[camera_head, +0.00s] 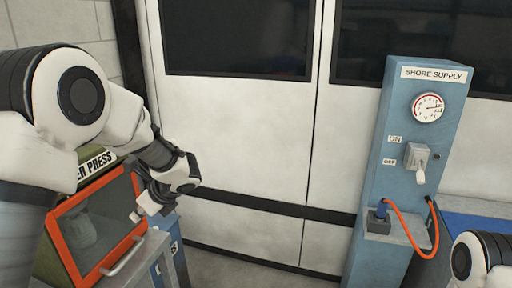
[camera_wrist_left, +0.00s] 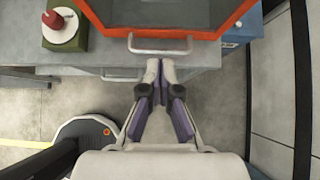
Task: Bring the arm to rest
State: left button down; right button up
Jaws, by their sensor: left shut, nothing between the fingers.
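My left arm comes in from the left in the head view and bends down in front of an orange-framed door. My left gripper (camera_head: 138,214) is small there, partly hidden by its own wrist, beside the door's right edge. In the left wrist view my left gripper (camera_wrist_left: 154,66) has its fingertips together, with nothing between them. The tips appear just below the pale door handle (camera_wrist_left: 160,44); I cannot tell whether they touch it. Only a link of my right arm shows at the lower right of the head view; its gripper is out of view.
The orange-framed press door (camera_head: 53,222) looks shut, with a handle (camera_head: 124,257) low on it. A red knob (camera_wrist_left: 59,27) sits on a green box at the wrist view's upper left. A blue shore supply post (camera_head: 398,190) with gauge, switch and orange cable stands right. Pale wall panels stand behind.

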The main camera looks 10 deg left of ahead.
pick_arm(q)
jog(key=s+d+f+g+h, duration=0.1)
jog(key=s+f+g, duration=0.1)
jog(key=s+f, duration=0.45)
jog(key=s+d+f+g+b, duration=0.1)
jog(key=s+f, duration=0.2)
jog(key=f, duration=0.6)
jog(key=s+d+f+g+h, duration=0.1)
jog(key=s+d+f+g, duration=0.1)
jog(key=s+f, duration=0.45)
jog(key=s+d+f+n+g+h, duration=0.1)
jog(key=s+d+f+n+h, duration=0.45)
jog(key=s, duration=0.45)
jog(key=s+d+f+n+g+h, duration=0.1)
jog(key=s+d+f+n+h, duration=0.1)
jog(key=s+d+f+n, duration=0.5)
jog(key=w+n+t, duration=0.1)
jog(key=n+t, duration=0.1)
jog(key=w+f+n+t, duration=0.1)
jog(key=n+t, duration=0.1)
jog(key=w+f+n+t, duration=0.1)
jog(key=w+n+t, duration=0.1)
jog(key=n, duration=0.1)
jog(key=shift+a+f+y+b, duration=0.1)
jog(key=shift+f+y+b, duration=0.05)
jog(key=shift+y+b, duration=0.15)
jog(key=shift+s+a, duration=0.1)
